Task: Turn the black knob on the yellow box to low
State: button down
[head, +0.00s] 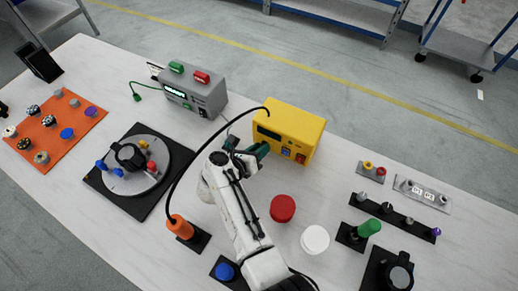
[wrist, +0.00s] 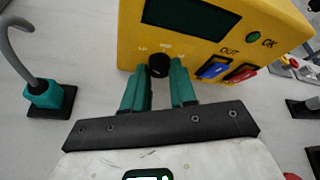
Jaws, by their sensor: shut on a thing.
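The yellow box (head: 288,132) stands at the back middle of the table in the head view. Its front face fills the top of the wrist view (wrist: 128,35). The black knob (wrist: 158,64) sits low on that face, below small white labels that look like LO, MED and HI. The knob's pointer direction cannot be made out. My gripper (wrist: 160,82) has its teal fingers either side of the knob and is shut on it. In the head view my gripper (head: 262,149) is against the box front and hides the knob.
Right of the knob are a blue switch (wrist: 212,71) and a red switch (wrist: 240,74), close to my right finger. A teal block with a grey hook (wrist: 44,94) stands to the left. A grey device (head: 190,88) is left of the box.

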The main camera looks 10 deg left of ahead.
jog(key=c, duration=0.9)
grip_release()
jog(key=r, duration=0.1)
jog(key=r+p, duration=0.1)
jog(key=r, duration=0.1)
jog(key=shift+s+r+p, duration=0.25)
jog(key=shift+r+p, duration=0.1)
jog(key=shift+r, duration=0.05)
jog(key=s+d+r, duration=0.1)
jog(key=s+r, duration=0.2)
jog(key=s, duration=0.1)
jog(key=s+d+r, duration=0.1)
jog(key=s+r, duration=0.2)
jog(key=s, duration=0.1)
jog(key=s+d+r, duration=0.2)
jog(key=s+r, duration=0.1)
jog(key=s, duration=0.2)
jog(key=shift+r, duration=0.1)
